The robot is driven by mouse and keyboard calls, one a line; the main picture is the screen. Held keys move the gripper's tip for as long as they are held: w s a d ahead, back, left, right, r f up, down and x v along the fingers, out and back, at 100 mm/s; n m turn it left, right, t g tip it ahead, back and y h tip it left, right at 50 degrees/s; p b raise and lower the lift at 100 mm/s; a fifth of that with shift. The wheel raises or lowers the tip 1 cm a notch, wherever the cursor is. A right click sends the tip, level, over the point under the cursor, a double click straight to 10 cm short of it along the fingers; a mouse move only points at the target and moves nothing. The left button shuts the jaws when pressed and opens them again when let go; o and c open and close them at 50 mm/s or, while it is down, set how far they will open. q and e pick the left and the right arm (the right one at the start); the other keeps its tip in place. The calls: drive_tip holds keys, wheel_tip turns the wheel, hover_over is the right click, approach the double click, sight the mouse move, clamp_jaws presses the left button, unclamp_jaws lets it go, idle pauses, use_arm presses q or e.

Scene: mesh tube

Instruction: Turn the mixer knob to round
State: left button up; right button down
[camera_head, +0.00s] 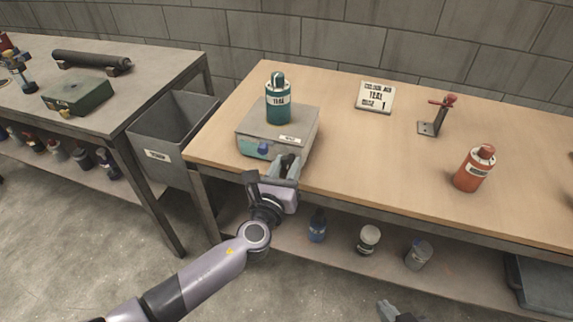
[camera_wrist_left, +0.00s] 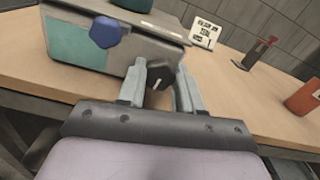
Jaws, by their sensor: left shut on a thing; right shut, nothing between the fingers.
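The mixer (camera_head: 252,145) is a grey box with a teal front panel near the table's front left edge. A blue knob (camera_head: 263,149) sits on its front, also seen in the left wrist view (camera_wrist_left: 105,32). A dark knob with a pale mark (camera_wrist_left: 158,76) is at the front's right. My left gripper (camera_head: 284,172) is shut on this dark knob, one finger on each side in the left wrist view (camera_wrist_left: 160,92). In the head view the fingers mostly hide that knob. A teal bottle (camera_head: 278,106) stands on the mixer. My right gripper (camera_head: 388,310) is shut and empty at the bottom edge.
A sign (camera_head: 375,96), partly readable as "TEAL", stands behind on the table. A bracket with a red handle (camera_head: 434,115) and a red bottle (camera_head: 474,168) are to the right. A grey bin (camera_head: 165,140) stands left. The table's middle is clear.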

use_arm(q)
drive_tip(key=shift+r, duration=0.1)
idle(0.3)
drive_tip(key=o, duration=1)
drive_tip(key=shift+o, duration=0.2)
drive_tip(key=v, duration=0.7)
drive_tip(key=shift+p, duration=0.4)
